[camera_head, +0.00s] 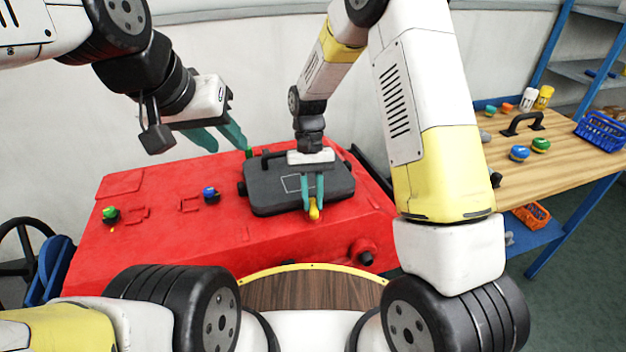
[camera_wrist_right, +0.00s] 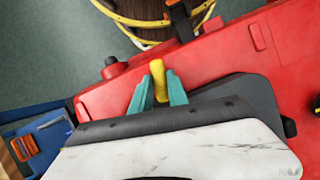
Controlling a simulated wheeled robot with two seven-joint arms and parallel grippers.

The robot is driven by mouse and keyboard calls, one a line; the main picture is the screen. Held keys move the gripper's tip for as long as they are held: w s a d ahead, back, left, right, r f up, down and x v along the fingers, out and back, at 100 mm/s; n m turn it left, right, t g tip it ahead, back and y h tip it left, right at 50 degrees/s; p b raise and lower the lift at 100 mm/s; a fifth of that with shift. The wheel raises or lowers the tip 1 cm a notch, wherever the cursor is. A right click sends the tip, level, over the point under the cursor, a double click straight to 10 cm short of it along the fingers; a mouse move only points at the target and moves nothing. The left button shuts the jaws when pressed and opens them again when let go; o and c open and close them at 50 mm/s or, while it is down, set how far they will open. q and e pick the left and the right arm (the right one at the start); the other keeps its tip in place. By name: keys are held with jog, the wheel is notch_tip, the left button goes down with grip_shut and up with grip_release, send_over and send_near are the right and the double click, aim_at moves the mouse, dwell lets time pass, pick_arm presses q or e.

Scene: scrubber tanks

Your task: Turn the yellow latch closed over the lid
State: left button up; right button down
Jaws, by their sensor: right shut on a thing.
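The dark grey lid (camera_head: 270,193) lies on the red scrubber tank (camera_head: 155,235). The yellow latch (camera_head: 314,212) is at the lid's front edge. My right gripper (camera_head: 313,208) reaches down over the lid with its teal fingers on either side of the latch, shut on it. In the right wrist view the yellow latch (camera_wrist_right: 157,70) stands between the fingertips (camera_wrist_right: 158,88), and part of the lid (camera_wrist_right: 250,95) shows behind the gripper. My left gripper (camera_head: 228,143) is open and empty above the tank's back left, apart from the lid.
Green (camera_head: 110,213) and blue (camera_head: 210,193) caps sit on the tank left of the lid. A black knob (camera_head: 364,255) sticks out at the tank's front right. A wooden table (camera_head: 560,150) at the right holds caps, a handle and a blue basket (camera_head: 602,130).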

jog(key=shift+a+n+h, duration=0.1)
jog(key=shift+n+h, duration=0.3)
jog(key=shift+n, duration=0.8)
jog(key=c, duration=1.3)
grip_release()
jog(key=shift+v, duration=3.9)
jog(key=shift+s, duration=0.1)
